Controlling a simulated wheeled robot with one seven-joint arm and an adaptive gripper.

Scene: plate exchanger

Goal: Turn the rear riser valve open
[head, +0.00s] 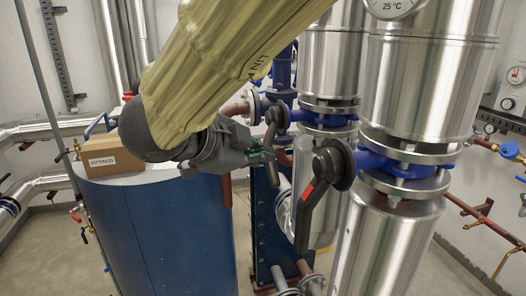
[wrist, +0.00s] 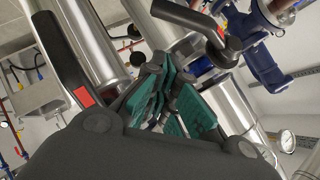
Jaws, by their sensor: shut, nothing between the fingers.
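The rear riser (head: 330,60) is a shiny metal-clad pipe behind the nearer one, with a blue valve body (head: 308,116). Its black lever (head: 272,174) hangs downward, roughly along the pipe. My gripper (head: 268,155) is shut and empty, its fingertips close beside this lever; I cannot tell whether they touch. In the wrist view, the teal finger pads (wrist: 165,90) show in the middle. A black lever with a red mark (wrist: 190,18) lies beyond them at the top, apparently the rear one.
The front riser's black lever with a red mark (head: 312,205) hangs down just right of my gripper; another lever (wrist: 62,60) shows at the left of the wrist view. A blue tank (head: 160,235) with a cardboard fittings box (head: 108,157) stands at left.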

